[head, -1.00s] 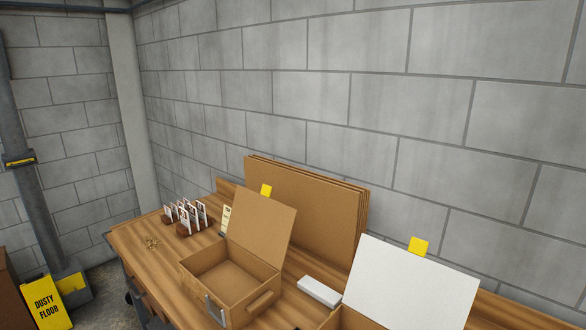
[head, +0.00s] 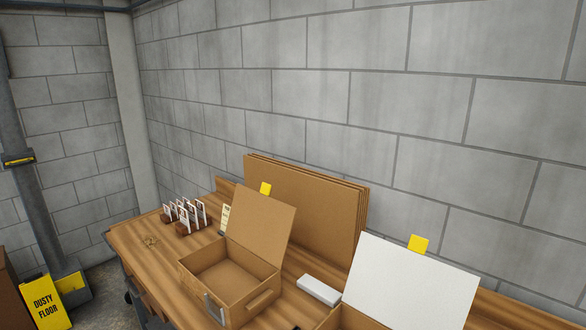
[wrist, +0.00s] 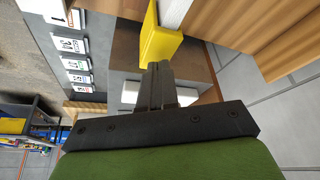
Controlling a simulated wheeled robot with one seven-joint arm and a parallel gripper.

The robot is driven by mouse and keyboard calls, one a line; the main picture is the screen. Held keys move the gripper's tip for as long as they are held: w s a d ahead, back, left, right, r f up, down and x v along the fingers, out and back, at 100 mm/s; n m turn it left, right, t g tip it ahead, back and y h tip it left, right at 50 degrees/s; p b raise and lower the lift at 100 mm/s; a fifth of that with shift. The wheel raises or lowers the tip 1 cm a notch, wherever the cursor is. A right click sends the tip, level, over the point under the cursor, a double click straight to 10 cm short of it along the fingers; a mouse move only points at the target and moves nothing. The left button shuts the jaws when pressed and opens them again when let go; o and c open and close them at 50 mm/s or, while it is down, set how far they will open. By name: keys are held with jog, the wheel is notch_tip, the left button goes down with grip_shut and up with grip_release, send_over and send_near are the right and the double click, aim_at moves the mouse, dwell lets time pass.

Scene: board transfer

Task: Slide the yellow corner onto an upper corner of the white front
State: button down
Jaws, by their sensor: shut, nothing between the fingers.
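The white front (head: 410,283) stands tilted at the lower right of the head view. A yellow square (head: 418,244) shows at its top edge. In the wrist view my gripper (wrist: 160,70) is shut and empty. Its fingertips are close to a yellow corner (wrist: 160,42), overlapping its lower edge in the picture; I cannot tell if they touch. A white edge (wrist: 173,12) runs up from the yellow corner, and how far the corner sits over it is unclear. My gripper is outside the head view.
An open brown box (head: 228,272) stands left on the wooden bench (head: 140,237), with another yellow square (head: 265,188) at its lid. Brown boards (head: 320,205) lean on the wall. A white block (head: 318,290) lies between the boxes. Cards (head: 187,217) stand at the far left.

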notch_tip(320, 180, up, 6)
jog(key=p, duration=0.4)
jog(key=shift+r, duration=0.25)
